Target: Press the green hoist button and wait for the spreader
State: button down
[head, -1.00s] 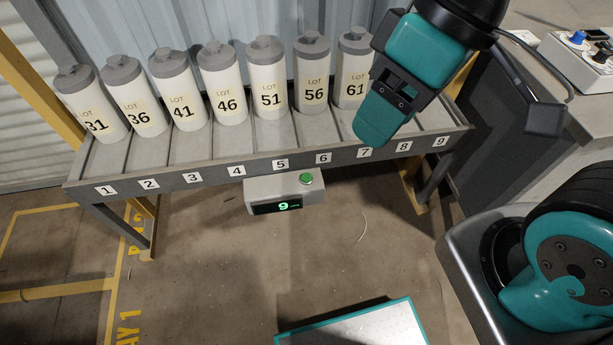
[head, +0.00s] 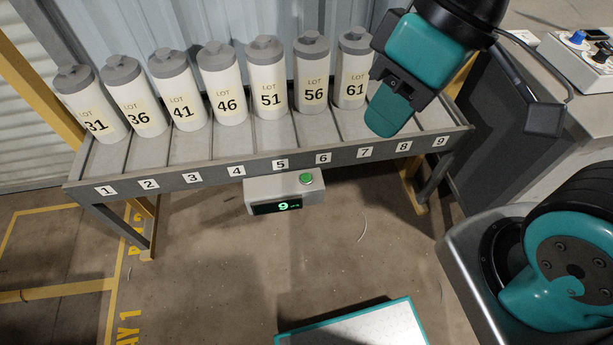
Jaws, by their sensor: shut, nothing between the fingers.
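A round green button (head: 306,178) sits on top of a grey box with a small lit display (head: 285,206) under the rack's front edge. No hoist label is readable on it. My gripper (head: 387,118) is shut and empty in the upper right of the head view. It hangs over the rack near slots 7 and 8, up and to the right of the green button and apart from it. I see no spreader in this view.
A rack (head: 210,176) with numbered slots holds several white lot bottles (head: 225,95) with grey caps, left of my gripper. A control panel (head: 577,57) with knobs stands at the upper right. A teal-edged plate (head: 360,330) lies low in front. The floor between is mostly clear.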

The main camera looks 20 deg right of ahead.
aim_at(305, 178)
jog(key=u, duration=0.55)
jog(key=k, duration=1.3)
jog(key=u, duration=1.2)
jog(key=i, duration=1.4)
jog(key=z, duration=0.75)
jog(key=i, duration=0.65)
jog(key=z, duration=0.7)
